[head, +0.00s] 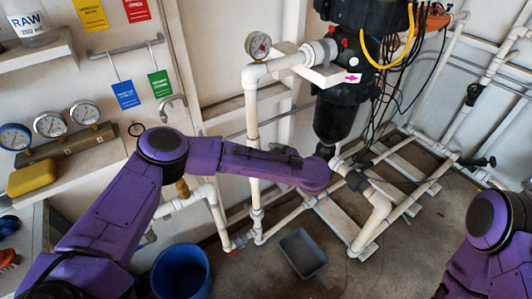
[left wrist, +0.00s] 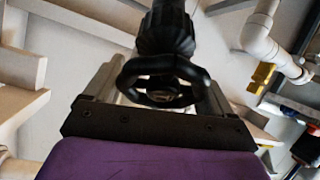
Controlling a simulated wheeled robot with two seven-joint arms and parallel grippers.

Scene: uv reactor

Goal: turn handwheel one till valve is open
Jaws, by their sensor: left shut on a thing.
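In the left wrist view a black handwheel (left wrist: 165,93) sits in front of a ribbed black valve body (left wrist: 167,30). My left gripper (left wrist: 160,82) has one finger on each side of the wheel's rim and is shut on it. In the head view my left arm reaches across to the pipework below the black reactor vessel (head: 335,115), and its purple wrist hides the gripper and most of the wheel. The valve's opening state cannot be seen. My right arm is at the lower right of the head view; its gripper is out of frame.
White pipes (head: 252,130) and a floor frame (head: 335,222) surround my left arm. A blue bucket (head: 181,272) and a grey tray (head: 302,252) stand on the floor. Gauges (head: 50,124) and a yellow sponge (head: 31,178) are on the left shelf. Cables (head: 400,60) hang beside the vessel.

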